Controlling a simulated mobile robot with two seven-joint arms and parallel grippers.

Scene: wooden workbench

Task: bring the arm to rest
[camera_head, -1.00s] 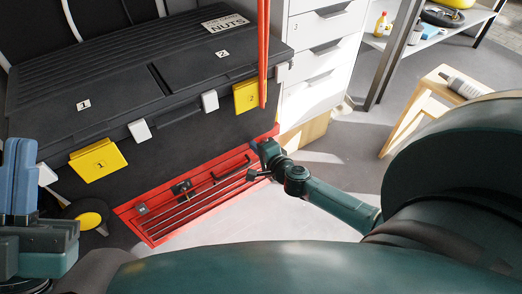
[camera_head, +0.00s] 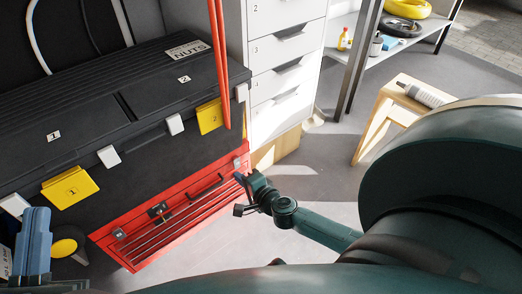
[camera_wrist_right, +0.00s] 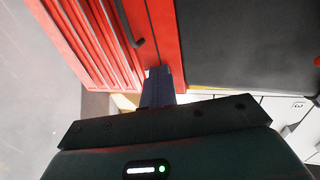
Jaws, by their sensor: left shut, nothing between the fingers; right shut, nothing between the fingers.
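My right gripper (camera_head: 242,180) is shut and empty. In the head view it is in front of the right end of the red metal chest (camera_head: 133,258). In the right wrist view its dark fingers (camera_wrist_right: 159,80) are together and point at the chest's red edge (camera_wrist_right: 166,30); I cannot tell whether they touch it. My left gripper (camera_head: 38,225) shows at the lower left of the head view, its blue fingers together and empty, in front of the black toolbox (camera_head: 130,165). My dark green right arm fills the lower right.
The black toolbox with yellow latches (camera_head: 70,187) sits above the red chest. A white drawer cabinet (camera_head: 286,65) stands behind it. A wooden stool (camera_head: 385,105) and a shelf (camera_head: 365,45) are at the right. Grey floor (camera_head: 320,180) shows between.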

